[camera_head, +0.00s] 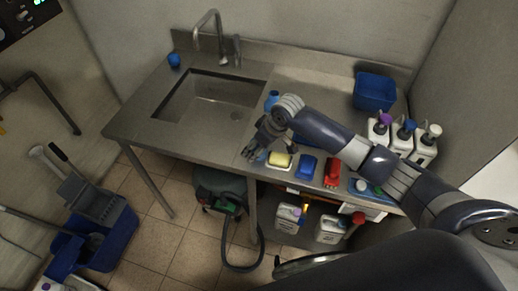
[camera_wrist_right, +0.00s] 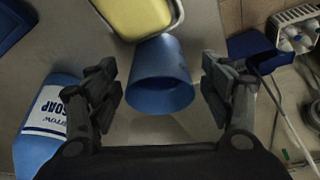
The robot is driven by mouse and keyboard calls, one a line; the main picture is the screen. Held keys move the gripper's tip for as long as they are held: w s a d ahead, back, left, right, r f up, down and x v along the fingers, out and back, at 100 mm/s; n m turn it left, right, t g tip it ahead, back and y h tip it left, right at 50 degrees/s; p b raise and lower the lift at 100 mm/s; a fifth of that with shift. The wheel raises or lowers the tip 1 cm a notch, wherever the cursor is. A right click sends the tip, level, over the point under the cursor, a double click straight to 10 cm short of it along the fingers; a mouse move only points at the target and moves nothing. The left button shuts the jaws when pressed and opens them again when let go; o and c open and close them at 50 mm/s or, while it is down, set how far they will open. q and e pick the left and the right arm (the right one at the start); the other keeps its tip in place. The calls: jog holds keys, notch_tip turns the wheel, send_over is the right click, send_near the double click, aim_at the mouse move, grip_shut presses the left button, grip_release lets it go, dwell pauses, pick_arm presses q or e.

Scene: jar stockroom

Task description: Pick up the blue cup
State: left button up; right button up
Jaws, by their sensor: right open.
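A blue cup (camera_wrist_right: 160,80) sits in the middle of the right wrist view, its round mouth facing my camera. It is between the two fingers of my right gripper (camera_wrist_right: 161,95), with a gap on each side. The fingers are open and touch nothing that I can see. In the head view my right gripper (camera_head: 262,141) is low over the counter's front edge, and it mostly hides this cup; a bit of blue (camera_head: 260,156) shows beneath it. Another small blue cup-like thing (camera_head: 174,60) stands behind the sink's left corner. My left gripper is not in view.
A blue soap bottle (camera_wrist_right: 45,122) stands close beside the right gripper. A yellow sponge (camera_wrist_right: 135,14) lies in a dish beyond the cup. A blue brush (camera_head: 307,166) and red brush (camera_head: 333,171) lie farther right. The sink (camera_head: 212,100) is to the left; pump bottles (camera_head: 402,136) stand right.

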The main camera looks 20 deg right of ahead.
jog(key=c, duration=1.2)
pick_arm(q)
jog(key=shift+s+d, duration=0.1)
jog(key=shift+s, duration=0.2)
pick_arm(e)
jog(key=shift+c, duration=0.2)
jog(key=shift+r, duration=0.1)
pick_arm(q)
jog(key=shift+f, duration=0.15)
pick_arm(e)
jog(key=shift+r, duration=0.1)
jog(key=shift+r+b, duration=0.7)
jog(key=shift+r, duration=0.85)
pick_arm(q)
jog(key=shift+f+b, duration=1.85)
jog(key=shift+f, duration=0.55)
pick_arm(e)
jog(key=s+d+r, duration=0.1)
jog(key=s+d, duration=0.1)
jog(key=s, duration=1.3)
jog(key=shift+s+r, duration=0.3)
jog(key=shift+s, duration=0.1)
jog(key=shift+d, duration=0.1)
